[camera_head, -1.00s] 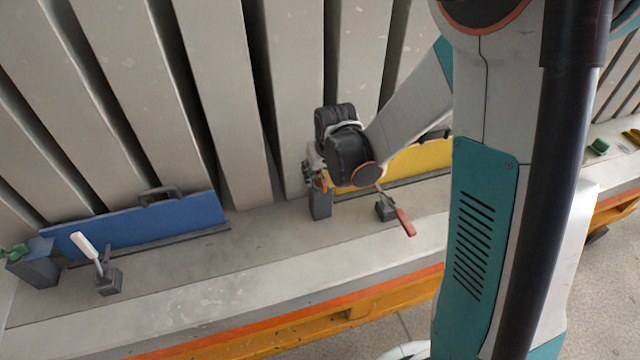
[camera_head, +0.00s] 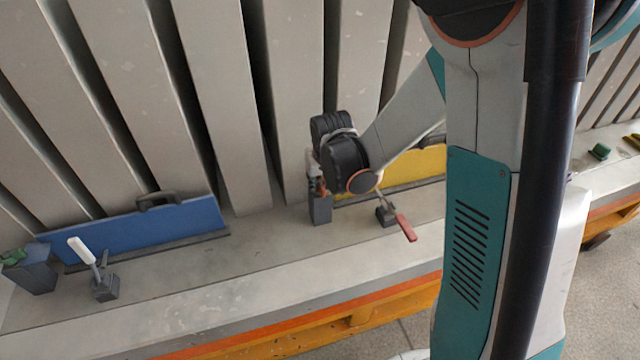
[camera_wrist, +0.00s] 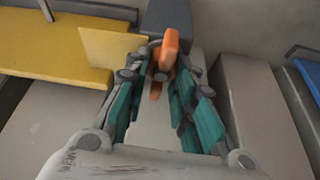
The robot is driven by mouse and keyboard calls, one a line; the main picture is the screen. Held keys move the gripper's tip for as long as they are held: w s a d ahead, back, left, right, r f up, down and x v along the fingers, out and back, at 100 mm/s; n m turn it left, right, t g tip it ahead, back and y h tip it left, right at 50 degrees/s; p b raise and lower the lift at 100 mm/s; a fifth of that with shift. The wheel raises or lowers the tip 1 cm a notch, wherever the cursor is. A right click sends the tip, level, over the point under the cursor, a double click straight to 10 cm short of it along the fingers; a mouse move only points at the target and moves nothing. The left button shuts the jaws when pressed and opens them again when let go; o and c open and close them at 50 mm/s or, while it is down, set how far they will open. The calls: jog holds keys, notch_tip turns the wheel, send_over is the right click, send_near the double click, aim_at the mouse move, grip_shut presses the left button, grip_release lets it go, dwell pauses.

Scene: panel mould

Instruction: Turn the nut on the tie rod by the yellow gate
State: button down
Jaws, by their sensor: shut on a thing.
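The orange nut (camera_wrist: 168,50) shows in the wrist view, with wing-like ends above and below its middle. My gripper (camera_wrist: 167,72) is closed around it, one finger on each side. The nut is at the grey block (camera_wrist: 168,18), beside the end of the yellow gate (camera_wrist: 50,42). In the head view my gripper (camera_head: 317,182) is at the top of the grey block (camera_head: 320,209), left of the yellow gate (camera_head: 412,168). My wrist hides part of the gate and most of the nut there. The tie rod itself is not clearly visible.
A clamp with a red handle (camera_head: 405,227) stands just right of the block. A blue gate (camera_head: 150,230), a white-handled clamp (camera_head: 84,252) and a green nut (camera_head: 14,257) on another block are at the left. Upright grey ribs (camera_head: 220,100) stand close behind.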

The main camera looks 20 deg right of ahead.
jog(key=shift+m+h, duration=0.5)
jog(key=shift+m, duration=0.8)
jog(key=shift+b, duration=0.3)
jog(key=shift+f+m+g+h, duration=0.1)
jog(key=shift+m+g+h, duration=0.2)
jog(key=shift+m, duration=0.7)
jog(key=shift+m+b, duration=0.35)
jog(key=shift+m, duration=0.45)
jog(key=shift+h, duration=0.3)
jog(key=shift+m+g+h+b, duration=0.35)
jog(key=shift+m+g+h, duration=0.2)
jog(key=shift+m, duration=1.15)
jog(key=m+g, duration=0.1)
jog(key=m, duration=0.2)
jog(key=shift+h+b, duration=0.25)
jog(key=shift+b, duration=0.1)
